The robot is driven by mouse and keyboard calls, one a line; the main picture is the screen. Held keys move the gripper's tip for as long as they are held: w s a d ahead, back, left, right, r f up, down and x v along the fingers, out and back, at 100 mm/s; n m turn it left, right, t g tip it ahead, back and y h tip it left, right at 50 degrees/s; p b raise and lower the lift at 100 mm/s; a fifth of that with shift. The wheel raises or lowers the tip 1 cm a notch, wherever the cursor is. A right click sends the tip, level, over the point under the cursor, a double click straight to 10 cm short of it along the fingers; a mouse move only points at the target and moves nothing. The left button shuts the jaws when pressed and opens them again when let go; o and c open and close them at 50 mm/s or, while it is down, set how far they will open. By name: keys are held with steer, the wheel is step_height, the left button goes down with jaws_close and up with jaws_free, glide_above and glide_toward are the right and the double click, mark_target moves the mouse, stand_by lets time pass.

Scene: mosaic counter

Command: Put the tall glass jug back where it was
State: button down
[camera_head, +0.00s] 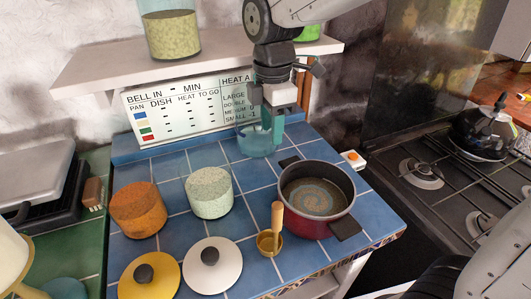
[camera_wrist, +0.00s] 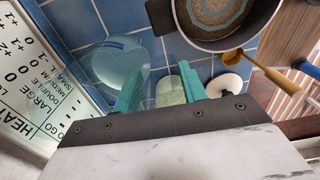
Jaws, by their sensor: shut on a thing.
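The tall glass jug (camera_head: 254,143) is clear, pale blue-green glass, at the back of the blue tiled counter in front of the sign board. My gripper (camera_head: 268,130) points down at it, with its teal fingers shut on the jug. The arm and fingers hide part of the jug, and its clear wall is hard to make out. In the wrist view, the jug's round outline (camera_wrist: 118,62) shows left of my fingers (camera_wrist: 160,82). I cannot tell whether its base touches the tiles.
A red pot (camera_head: 322,222) stands right of the jug. A pale speckled canister (camera_head: 209,193) and an orange canister (camera_head: 139,210) stand front left. Two lids and a wooden-handled ladle (camera_head: 277,219) lie in front. The sign board (camera_head: 180,106) and shelf (camera_head: 100,67) are behind.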

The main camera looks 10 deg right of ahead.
mark_target(269, 152)
steer(key=f, duration=0.3)
steer(key=shift+a, duration=0.25)
steer(key=shift+d+f, duration=0.1)
steer(key=shift+f, duration=1.85)
steer(key=c, duration=0.8)
jaws_free()
step_height(269, 152, up, 12)
steer(key=shift+r, duration=0.15)
